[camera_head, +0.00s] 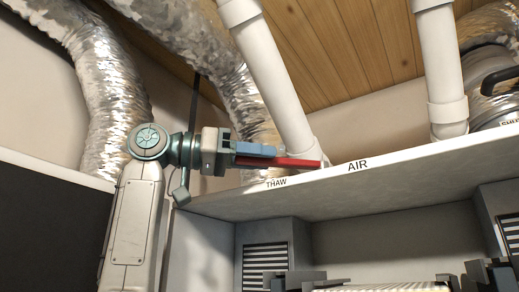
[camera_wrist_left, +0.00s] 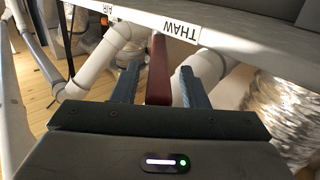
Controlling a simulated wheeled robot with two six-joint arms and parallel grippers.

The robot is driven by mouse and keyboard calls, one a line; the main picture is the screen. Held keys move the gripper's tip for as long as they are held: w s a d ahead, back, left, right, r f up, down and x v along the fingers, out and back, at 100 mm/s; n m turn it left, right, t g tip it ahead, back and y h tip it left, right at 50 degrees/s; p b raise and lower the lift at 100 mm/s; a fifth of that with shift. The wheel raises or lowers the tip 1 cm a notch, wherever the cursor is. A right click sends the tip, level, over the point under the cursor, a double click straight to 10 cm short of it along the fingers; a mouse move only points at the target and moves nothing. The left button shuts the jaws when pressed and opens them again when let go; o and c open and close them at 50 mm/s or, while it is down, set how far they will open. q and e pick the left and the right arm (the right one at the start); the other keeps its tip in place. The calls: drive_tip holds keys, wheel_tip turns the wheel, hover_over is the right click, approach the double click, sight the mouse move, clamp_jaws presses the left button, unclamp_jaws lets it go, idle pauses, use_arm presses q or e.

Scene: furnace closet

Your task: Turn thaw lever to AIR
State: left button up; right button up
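The red thaw lever (camera_head: 295,163) lies nearly level along the shelf edge, above the THAW label (camera_head: 277,183). Its right end is by the foot of a white pipe, left of the AIR label (camera_head: 357,166). My left gripper (camera_head: 262,153) reaches it from the left, with blue fingers alongside the lever. In the left wrist view the lever (camera_wrist_left: 158,72) stands between the two open fingers (camera_wrist_left: 160,88), with a visible gap on each side. The THAW label (camera_wrist_left: 181,30) and AIR label (camera_wrist_left: 108,12) show there upside down. My right gripper is not in view.
White pipes (camera_head: 268,70) (camera_head: 440,65) rise from behind the shelf edge (camera_head: 420,158). Silver flexible ducts (camera_head: 115,85) hang behind my left arm. A black handle (camera_head: 500,78) is at the far right. Grey units with a louvred vent (camera_head: 265,266) stand below the shelf.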

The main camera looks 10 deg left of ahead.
use_arm(q)
drive_tip(key=shift+s+d, duration=0.1)
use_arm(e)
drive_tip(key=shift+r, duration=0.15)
use_arm(q)
drive_tip(key=c, duration=0.7)
clamp_jaws()
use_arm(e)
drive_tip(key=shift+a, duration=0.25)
